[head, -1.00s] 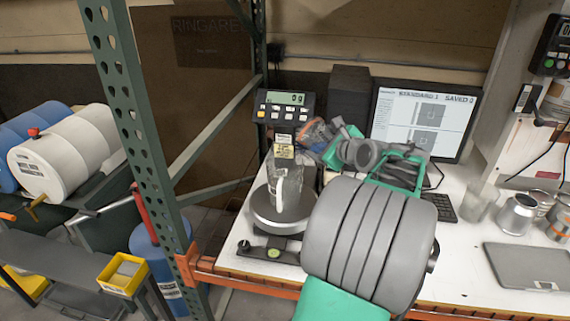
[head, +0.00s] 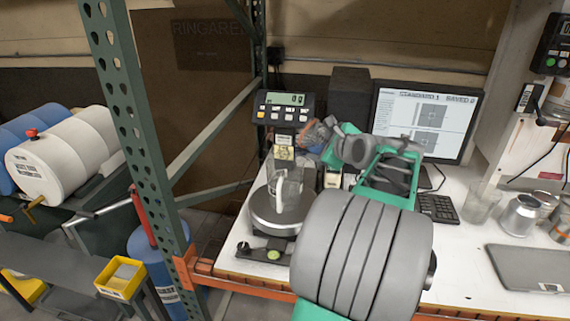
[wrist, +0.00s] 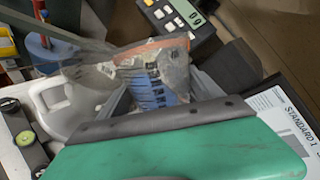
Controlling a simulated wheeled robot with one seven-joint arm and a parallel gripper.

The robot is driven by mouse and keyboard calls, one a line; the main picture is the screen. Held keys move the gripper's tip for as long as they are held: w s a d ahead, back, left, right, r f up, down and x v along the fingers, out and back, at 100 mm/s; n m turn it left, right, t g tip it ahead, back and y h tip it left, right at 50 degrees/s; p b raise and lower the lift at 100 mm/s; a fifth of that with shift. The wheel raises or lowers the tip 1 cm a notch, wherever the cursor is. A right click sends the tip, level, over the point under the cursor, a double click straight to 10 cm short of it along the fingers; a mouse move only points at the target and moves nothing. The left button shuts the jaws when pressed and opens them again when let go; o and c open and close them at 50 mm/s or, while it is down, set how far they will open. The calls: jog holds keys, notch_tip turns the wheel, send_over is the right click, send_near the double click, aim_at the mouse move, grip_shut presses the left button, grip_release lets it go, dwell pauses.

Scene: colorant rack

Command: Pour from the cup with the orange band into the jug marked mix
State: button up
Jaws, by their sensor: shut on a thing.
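In the head view the cup (head: 314,133) is small, tilted, and held up behind and to the right of the jug's top. I cannot make out its contents. The word on the jug is unreadable.
The scale (head: 270,215) has a display (head: 285,105) reading 0 g. A monitor (head: 425,115) and keyboard (head: 437,208) are behind my arm. A glass (head: 481,203), metal can (head: 518,215) and grey tablet (head: 530,266) are at right. A green rack post (head: 135,120) stands left.

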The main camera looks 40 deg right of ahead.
aim_at(312, 139)
jog(key=shift+f+b, duration=0.1)
jog(key=shift+b, duration=0.25)
jog(key=shift+a+r+n+g+h+b, duration=0.1)
jog(key=shift+r+n+g+h+b, duration=0.35)
jog(key=shift+r+n, duration=0.2)
dwell(0.4)
jog(key=shift+w+a+f+n+g+h+b, duration=0.1)
jog(key=shift+f+n+g+h+b, duration=0.15)
jog(key=shift+n+g+b, duration=0.3)
dwell(0.6)
jog(key=shift+w+a+r+n+g+h+b, duration=0.3)
jog(key=shift+w+a+r+n+h+b, duration=0.15)
jog(key=shift+w+a+b, duration=0.25)
dwell(1.6)
jog(key=shift+w+a+f+n+g+h+b, duration=0.1)
jog(key=shift+a+f+n+g+h+b, duration=0.15)
jog(key=shift+n+b, duration=0.35)
dwell(1.0)
